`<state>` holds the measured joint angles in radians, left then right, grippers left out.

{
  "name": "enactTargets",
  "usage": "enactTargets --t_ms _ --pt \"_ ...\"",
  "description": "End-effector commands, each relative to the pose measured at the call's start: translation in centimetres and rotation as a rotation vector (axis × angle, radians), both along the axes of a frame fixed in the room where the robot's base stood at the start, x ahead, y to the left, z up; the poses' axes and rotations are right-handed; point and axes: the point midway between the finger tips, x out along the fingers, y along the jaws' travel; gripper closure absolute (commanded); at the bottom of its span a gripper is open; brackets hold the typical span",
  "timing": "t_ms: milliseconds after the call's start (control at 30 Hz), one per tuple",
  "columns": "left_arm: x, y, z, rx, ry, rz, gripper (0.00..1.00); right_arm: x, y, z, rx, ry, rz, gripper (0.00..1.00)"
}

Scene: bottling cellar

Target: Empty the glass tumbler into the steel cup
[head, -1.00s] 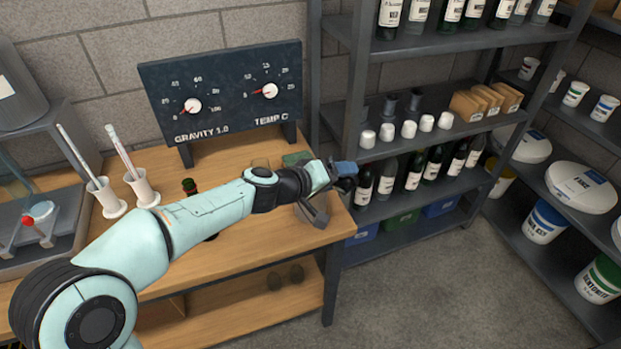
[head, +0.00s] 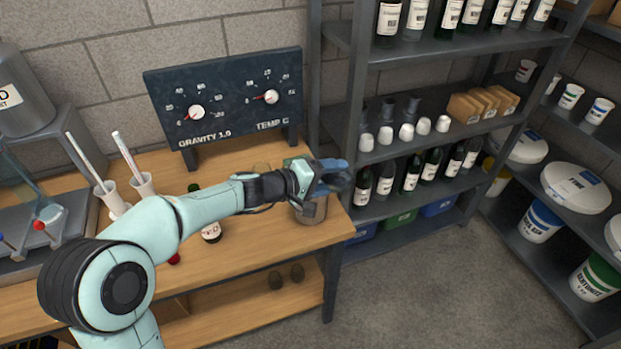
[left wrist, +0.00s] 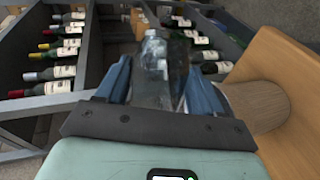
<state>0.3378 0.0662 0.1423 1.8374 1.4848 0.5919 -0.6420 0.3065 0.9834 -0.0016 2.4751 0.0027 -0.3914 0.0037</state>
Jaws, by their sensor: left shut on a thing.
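My left gripper (head: 338,176) is above the right end of the bench, over the steel cup (head: 312,212), which stands upright on the wood. In the left wrist view its blue fingers (left wrist: 160,88) are shut on the clear glass tumbler (left wrist: 153,72). The shelf bottles show through the glass. The steel cup also shows in that view (left wrist: 262,104), right beside the right finger. The gripper hides the tumbler and part of the cup's top in the head view. I cannot tell the tumbler's exact tilt or its contents. My right gripper is not in view.
The wooden bench (head: 262,235) holds a dark bottle (head: 211,231), two white holders with tubes (head: 141,184) and a gauge board (head: 225,100). A steel shelf rack (head: 345,135) with bottles and white cups stands close on the right. The floor in front is clear.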

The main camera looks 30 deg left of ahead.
Motion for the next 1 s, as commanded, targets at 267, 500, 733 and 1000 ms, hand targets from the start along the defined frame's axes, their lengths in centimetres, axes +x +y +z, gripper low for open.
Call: enactTargets --t_ms 267,500,733,1000 --pt "0.1 0.5 0.2 -0.047 0.006 0.001 0.68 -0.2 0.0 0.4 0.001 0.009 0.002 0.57" --pt "0.1 0.6 -0.3 -0.111 0.019 0.001 0.68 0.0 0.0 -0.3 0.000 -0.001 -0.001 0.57" --pt "0.2 0.9 -0.7 -0.185 0.032 0.002 0.68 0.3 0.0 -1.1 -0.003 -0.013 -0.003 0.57" --pt "0.2 0.7 -0.3 -0.235 0.041 0.001 0.68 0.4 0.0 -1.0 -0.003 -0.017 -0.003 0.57"
